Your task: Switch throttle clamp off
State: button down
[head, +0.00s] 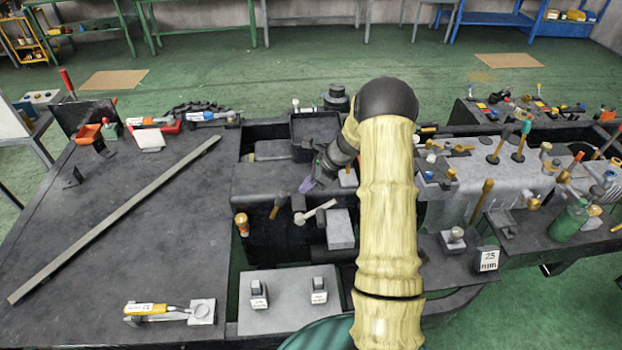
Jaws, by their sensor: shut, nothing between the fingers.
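My arm reaches forward over the chassis, and my gripper (308,185) points down and left above the dark middle block. Its fingers are together and hold nothing. Just below it are a pale lever (317,212) with a round end and a brown-handled lever (278,205); the gripper looks apart from both. I cannot tell which part is the throttle clamp. A yellow-handled clamp (148,308) lies at the front left. An orange-handled clamp (150,121) and a blue-handled clamp (206,116) are at the back left. Their labels are too small to read.
A long grey bar (120,215) lies across the dark left plate, which is otherwise mostly bare. A grey switch panel (290,300) with two switches is at the front. Upright levers (482,200) and a green bottle (568,221) crowd the right side.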

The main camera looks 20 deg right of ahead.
aim_at(296, 202)
jog(key=p+x, duration=0.1)
jog(key=x, duration=0.5)
jog(key=shift+r, duration=0.1)
jog(key=shift+d+r+p, duration=0.1)
jog(key=shift+r+p, duration=0.05)
jog(key=shift+p, duration=0.2)
